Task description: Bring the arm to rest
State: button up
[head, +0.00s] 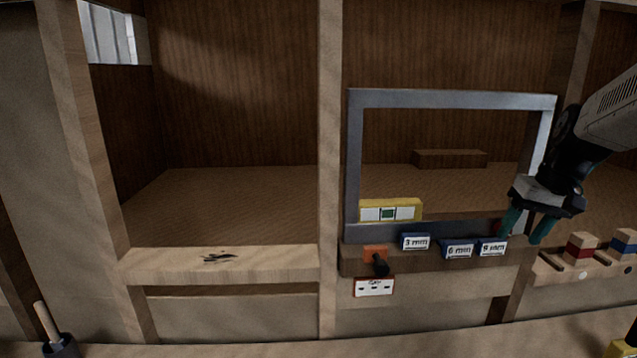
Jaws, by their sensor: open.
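My gripper (523,226) hangs at the right in the head view, at the end of my arm coming in from the upper right. Its greenish fingers point down and stand apart, with nothing seen between them. It is in front of the lower right corner of a grey metal frame (353,150). A small block marked 9 mm (492,246) sits just left of the fingers. I cannot tell whether the fingers touch anything behind them.
Blocks marked 3 mm (415,242) and 6 mm (458,250) and an orange piece with a black knob (380,264) line the ledge. A yellow level (391,210) stands behind. Wooden blocks with red (580,249) and blue (624,244) bands sit right. The left sill (285,262) is mostly clear.

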jog(key=s+a, duration=0.5)
jog(key=s, duration=0.3)
jog(key=s+a+f+n+h, duration=0.1)
jog(key=s+a, duration=0.4)
jog(key=s, duration=0.4)
jog(key=s+a+g, duration=0.1)
jog(key=s+a, duration=0.4)
jog(key=s, duration=0.4)
jog(key=shift+s+f+h, duration=0.15)
jog(key=shift+f+h, duration=0.2)
jog(key=shift+h, duration=0.05)
